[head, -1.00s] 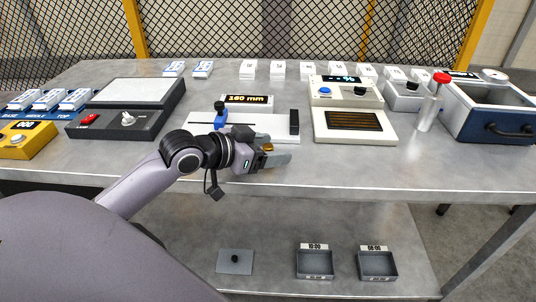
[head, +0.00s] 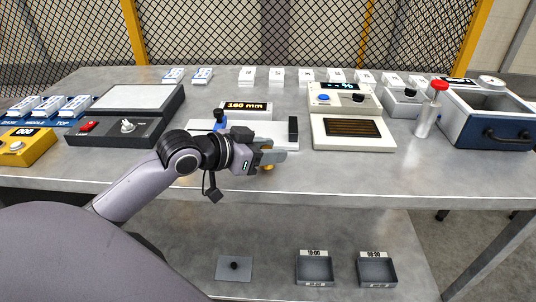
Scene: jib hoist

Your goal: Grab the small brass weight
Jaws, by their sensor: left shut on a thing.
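The small brass weight (head: 268,166) shows as a bit of gold between the fingers of my left gripper (head: 272,157). The gripper is shut on it, and the fingers hide most of it. The hand is at the front part of the grey bench, just in front of the white measuring slide marked 160 mm. I cannot tell whether the weight touches the bench top. My right gripper is not in view.
The white slide (head: 262,130) with a blue clamp lies just behind the hand. A cream device with a dark grille (head: 352,130) stands to the right, then a red-topped cylinder (head: 428,112) and a blue box (head: 495,122). Trays (head: 314,268) sit on the lower shelf.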

